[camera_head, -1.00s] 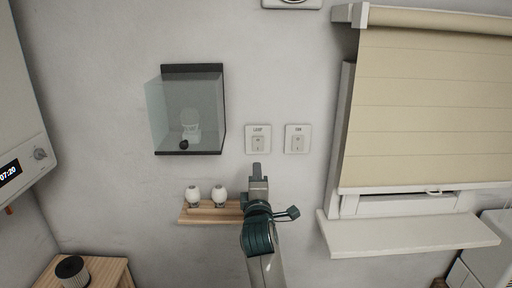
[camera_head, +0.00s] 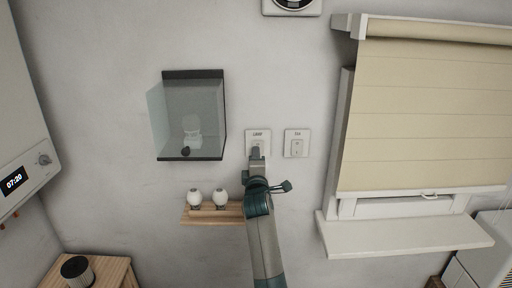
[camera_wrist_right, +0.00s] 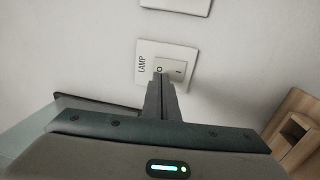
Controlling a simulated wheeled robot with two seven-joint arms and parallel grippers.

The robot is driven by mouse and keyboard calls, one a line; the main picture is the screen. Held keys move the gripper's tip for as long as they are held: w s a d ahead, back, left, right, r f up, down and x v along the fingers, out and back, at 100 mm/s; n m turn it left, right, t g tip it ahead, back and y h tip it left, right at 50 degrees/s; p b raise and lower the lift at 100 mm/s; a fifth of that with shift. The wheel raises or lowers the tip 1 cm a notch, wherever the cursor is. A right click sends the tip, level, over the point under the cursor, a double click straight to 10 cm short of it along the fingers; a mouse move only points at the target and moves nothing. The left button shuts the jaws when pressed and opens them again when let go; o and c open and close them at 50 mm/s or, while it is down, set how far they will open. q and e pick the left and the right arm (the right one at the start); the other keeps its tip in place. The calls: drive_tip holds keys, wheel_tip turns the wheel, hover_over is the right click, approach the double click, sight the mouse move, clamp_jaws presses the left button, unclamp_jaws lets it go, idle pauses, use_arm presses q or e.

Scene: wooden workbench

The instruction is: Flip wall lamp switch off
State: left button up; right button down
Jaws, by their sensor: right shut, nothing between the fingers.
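The lamp switch is a white wall plate (camera_head: 251,136) marked LAMP, left of a similar plate (camera_head: 297,143) with a different label. My right gripper (camera_head: 255,151) is shut and empty, with its tips in front of the lower part of the lamp plate. In the right wrist view the lamp plate (camera_wrist_right: 190,56) carries a rocker (camera_wrist_right: 178,68) marked O and I. The shut fingertips (camera_wrist_right: 161,78) are at the O end of the rocker; I cannot tell whether they touch it. My left gripper is not in view.
A glass-fronted wall box (camera_head: 193,115) hangs left of the plates. A wooden shelf (camera_head: 212,217) with two white bulb-like objects is below. A window sill (camera_head: 405,237) and beige blind (camera_head: 430,110) are at the right.

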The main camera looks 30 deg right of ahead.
drive_tip(key=shift+p+x, duration=0.35)
drive_tip(key=shift+x, duration=0.75)
